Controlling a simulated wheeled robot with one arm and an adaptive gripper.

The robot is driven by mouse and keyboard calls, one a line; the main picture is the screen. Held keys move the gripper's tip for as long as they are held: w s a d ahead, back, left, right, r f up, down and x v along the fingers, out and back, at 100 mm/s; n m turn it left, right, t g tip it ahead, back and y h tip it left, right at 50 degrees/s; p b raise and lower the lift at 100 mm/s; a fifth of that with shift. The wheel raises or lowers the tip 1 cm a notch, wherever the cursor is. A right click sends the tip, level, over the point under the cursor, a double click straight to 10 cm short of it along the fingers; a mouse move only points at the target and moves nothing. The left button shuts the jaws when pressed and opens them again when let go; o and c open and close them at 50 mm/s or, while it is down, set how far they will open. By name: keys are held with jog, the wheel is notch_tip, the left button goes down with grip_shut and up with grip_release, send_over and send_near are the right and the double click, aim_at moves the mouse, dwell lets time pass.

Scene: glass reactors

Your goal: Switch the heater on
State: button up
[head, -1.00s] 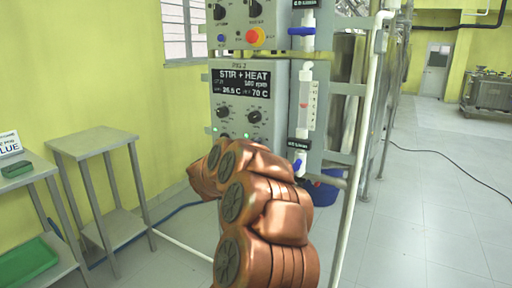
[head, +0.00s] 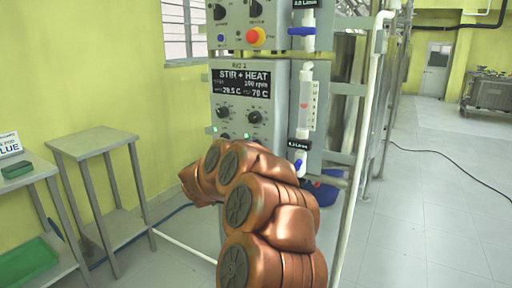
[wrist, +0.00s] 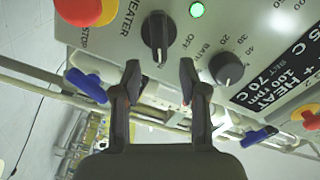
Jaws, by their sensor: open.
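In the wrist view, a grey panel carries the word HEATER beside a black rotary switch (wrist: 158,36), with OFF printed next to it. A green lamp (wrist: 197,9) by the switch is lit. My gripper (wrist: 160,72) is open, with its two fingertips apart just below the switch and nothing between them. The switch's handle lies in line with the gap. In the head view, the STIR + HEAT control box (head: 242,95) stands behind my copper arm, which hides my gripper and the box's lower part.
A black bath knob (wrist: 226,68) sits right of the right finger. A red and yellow stop button (wrist: 84,10) is at the upper left. Blue valve handles (wrist: 87,86) and pipes lie below the panel. A grey side table (head: 92,142) stands left; the right floor is open.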

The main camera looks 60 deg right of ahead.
jog(key=a, duration=0.8)
jog(key=shift+s+a, duration=0.2)
jog(key=shift+a, duration=0.2)
